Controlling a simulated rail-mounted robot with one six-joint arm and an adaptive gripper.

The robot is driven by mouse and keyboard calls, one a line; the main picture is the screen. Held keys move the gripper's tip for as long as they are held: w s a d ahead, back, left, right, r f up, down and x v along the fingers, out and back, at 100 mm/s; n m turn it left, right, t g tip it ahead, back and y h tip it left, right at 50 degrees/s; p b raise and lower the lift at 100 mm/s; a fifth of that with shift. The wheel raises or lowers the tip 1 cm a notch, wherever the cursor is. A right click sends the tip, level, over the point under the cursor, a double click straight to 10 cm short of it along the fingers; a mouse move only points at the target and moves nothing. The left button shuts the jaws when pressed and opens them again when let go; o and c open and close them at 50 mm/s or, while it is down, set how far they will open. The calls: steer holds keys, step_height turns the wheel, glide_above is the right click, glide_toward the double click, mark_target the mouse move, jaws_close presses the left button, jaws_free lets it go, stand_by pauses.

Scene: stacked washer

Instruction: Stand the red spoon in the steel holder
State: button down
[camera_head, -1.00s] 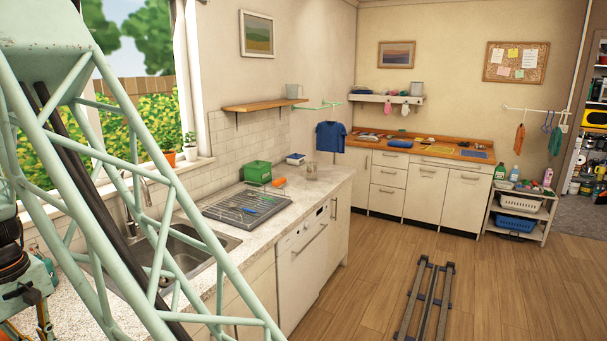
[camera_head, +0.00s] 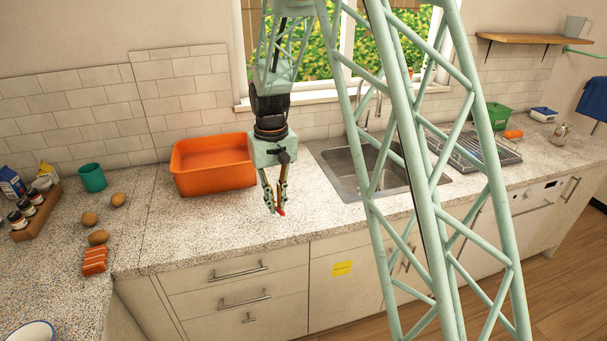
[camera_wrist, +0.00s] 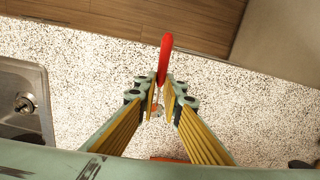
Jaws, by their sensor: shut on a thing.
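My gripper (camera_head: 275,208) is shut on the red spoon and holds it above the front part of the speckled counter, between the orange basin and the sink. In the head view only a small red piece of the spoon (camera_head: 281,212) shows at the fingertips. In the wrist view the red spoon (camera_wrist: 165,55) sticks out past the fingertips (camera_wrist: 162,100) towards the counter's front edge. Its other end is partly hidden between the fingers. A small greyish vessel (camera_head: 562,131) stands at the counter's far right; I cannot tell whether it is the steel holder.
The orange basin (camera_head: 213,166) stands behind my gripper. The sink (camera_head: 365,168) lies to its right, with a wire drying rack (camera_head: 475,150) and green box (camera_head: 494,117) beyond. Eggs (camera_head: 97,237), a teal cup (camera_head: 92,178) and a spice rack (camera_head: 37,212) stand left.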

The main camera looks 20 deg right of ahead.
steer(key=shift+s+r, duration=0.1)
steer(key=s+a+r+m+p, duration=0.1)
steer(key=s+a+p, duration=0.1)
steer(key=s+p, duration=0.5)
steer(key=p, duration=0.5)
stand_by(0.4)
steer(key=shift+s, duration=0.1)
steer(key=w+f+p, duration=0.1)
steer(key=w+p, duration=0.1)
steer(key=w, duration=1.4)
steer(key=shift+a+f+p, duration=0.2)
steer(key=shift+p, duration=0.1)
steer(key=shift+f+p, duration=0.35)
steer(key=shift+f, duration=1.4)
